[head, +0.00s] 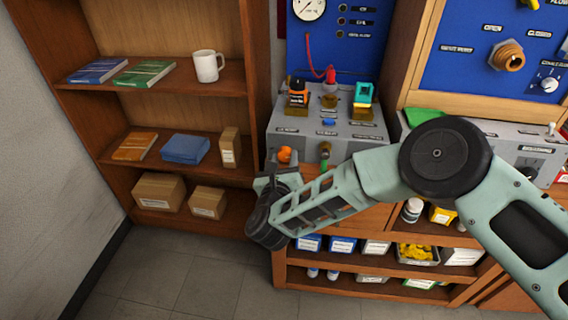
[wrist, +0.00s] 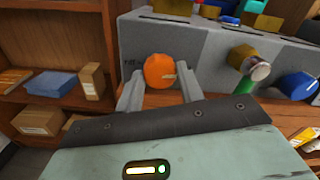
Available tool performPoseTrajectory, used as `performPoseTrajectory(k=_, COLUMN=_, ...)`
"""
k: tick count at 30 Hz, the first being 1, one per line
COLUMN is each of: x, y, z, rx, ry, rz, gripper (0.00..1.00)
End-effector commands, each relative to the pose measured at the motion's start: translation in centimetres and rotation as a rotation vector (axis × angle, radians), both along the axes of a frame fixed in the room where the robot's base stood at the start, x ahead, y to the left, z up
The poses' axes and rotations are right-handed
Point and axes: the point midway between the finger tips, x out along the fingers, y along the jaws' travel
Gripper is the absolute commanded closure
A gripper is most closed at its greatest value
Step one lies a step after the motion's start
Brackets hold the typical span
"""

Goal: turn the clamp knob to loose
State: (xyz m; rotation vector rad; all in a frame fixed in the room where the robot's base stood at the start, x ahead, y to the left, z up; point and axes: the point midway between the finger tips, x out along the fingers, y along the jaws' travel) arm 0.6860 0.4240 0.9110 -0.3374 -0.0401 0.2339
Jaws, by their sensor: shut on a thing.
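The orange clamp knob (wrist: 160,71) is on the front face of the grey testbench box (wrist: 215,62), at its left end. It has a small pale pointer mark on its right side. It also shows in the head view (head: 285,155), just above the end of my arm. My gripper (wrist: 158,88) is at the knob, with one grey finger on its left and one on its right. The fingers are shut on the knob. The finger contact is partly hidden by the knob. In the head view my gripper (head: 281,168) is mostly hidden behind my wrist.
A brass fitting (wrist: 243,54) with a green part and a blue knob (wrist: 298,85) stick out right of the orange knob. A wooden shelf (head: 190,140) with books, boxes and a white mug (head: 207,66) stands at left. The floor (head: 190,275) below is clear.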

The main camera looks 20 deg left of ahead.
Motion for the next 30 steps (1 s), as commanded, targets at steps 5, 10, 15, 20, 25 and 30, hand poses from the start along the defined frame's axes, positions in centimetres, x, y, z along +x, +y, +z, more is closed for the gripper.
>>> performPoseTrajectory(k=5, x=-0.03, y=0.01, z=-0.41, rx=-0.142, ry=-0.035, rz=0.000, gripper=0.85)
performPoseTrajectory(k=10, x=-0.03, y=0.00, z=-0.38, rx=-0.299, ry=-0.074, rz=0.001, gripper=0.85)
performPoseTrajectory(k=15, x=-0.03, y=-0.01, z=-0.36, rx=-0.457, ry=-0.111, rz=0.001, gripper=0.85)
performPoseTrajectory(k=20, x=-0.05, y=-0.01, z=-0.34, rx=-0.606, ry=-0.146, rz=0.001, gripper=0.85)
performPoseTrajectory(k=25, x=-0.03, y=-0.04, z=-0.28, rx=-0.762, ry=-0.184, rz=0.000, gripper=0.85)
performPoseTrajectory(k=30, x=-0.07, y=-0.02, z=-0.28, rx=-0.920, ry=-0.222, rz=0.001, gripper=0.85)
